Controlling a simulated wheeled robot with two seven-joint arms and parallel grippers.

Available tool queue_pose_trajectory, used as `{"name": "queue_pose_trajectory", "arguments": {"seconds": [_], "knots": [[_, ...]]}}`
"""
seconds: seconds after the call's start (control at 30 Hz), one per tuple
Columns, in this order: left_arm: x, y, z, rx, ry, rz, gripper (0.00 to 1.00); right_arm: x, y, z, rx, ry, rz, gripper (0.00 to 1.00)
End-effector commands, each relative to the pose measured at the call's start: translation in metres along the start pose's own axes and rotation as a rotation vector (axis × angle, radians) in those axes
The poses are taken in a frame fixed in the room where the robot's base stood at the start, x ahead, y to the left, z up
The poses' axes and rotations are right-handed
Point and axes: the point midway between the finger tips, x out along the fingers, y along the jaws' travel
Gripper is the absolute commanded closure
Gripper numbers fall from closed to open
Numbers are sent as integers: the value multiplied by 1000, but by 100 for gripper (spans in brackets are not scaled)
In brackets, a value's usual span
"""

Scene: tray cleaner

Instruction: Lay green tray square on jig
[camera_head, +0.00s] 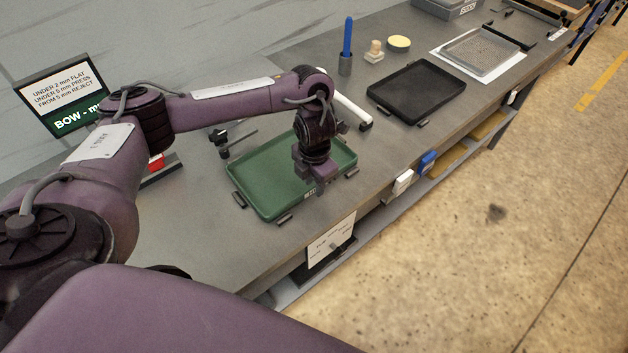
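The green tray (268,181) lies on the grey bench in the middle of the head view, its long side running slantwise. Small dark stops of what looks like the jig (285,219) show just outside its left and front edges; whether the tray touches them I cannot tell. My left gripper (321,188) points down over the tray's front edge, near its right end. The fingers are small and overlap the rim, so whether they grip it is unclear. The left arm hides part of the tray's far side. My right gripper is not in view.
A black tray (415,90) lies farther right, with a clear tray on a white sheet (478,52) beyond. A dark clamp-like tool (222,143) stands behind the green tray. A sign screen (62,93) stands at left. The bench's front edge is close to the green tray.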

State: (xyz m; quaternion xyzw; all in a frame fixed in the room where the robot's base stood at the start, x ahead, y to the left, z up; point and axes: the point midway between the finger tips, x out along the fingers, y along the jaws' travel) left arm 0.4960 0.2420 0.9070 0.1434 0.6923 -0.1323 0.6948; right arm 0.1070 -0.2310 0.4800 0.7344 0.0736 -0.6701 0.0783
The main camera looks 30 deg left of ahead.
Motion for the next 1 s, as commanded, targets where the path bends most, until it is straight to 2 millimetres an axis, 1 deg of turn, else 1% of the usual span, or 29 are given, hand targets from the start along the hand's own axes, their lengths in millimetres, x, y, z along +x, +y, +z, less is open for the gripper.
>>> {"name": "queue_pose_trajectory", "arguments": {"seconds": [0.13, 0.23, 0.5, 0.7, 0.83, 1.0], "knots": [[0, 0, -1, 0, 2, -1, 70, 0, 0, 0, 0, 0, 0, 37], [-8, 0, 0, 2, -1, -1, 70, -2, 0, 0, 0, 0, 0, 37], [-52, 1, 1, 3, -4, 3, 70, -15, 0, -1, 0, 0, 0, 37], [-73, 0, 1, 1, -2, 1, 70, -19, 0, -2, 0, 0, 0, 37], [-78, 0, 0, 0, 0, 1, 70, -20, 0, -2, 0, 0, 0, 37], [-78, 0, 0, 0, 1, 0, 70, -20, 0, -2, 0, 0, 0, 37]]}}
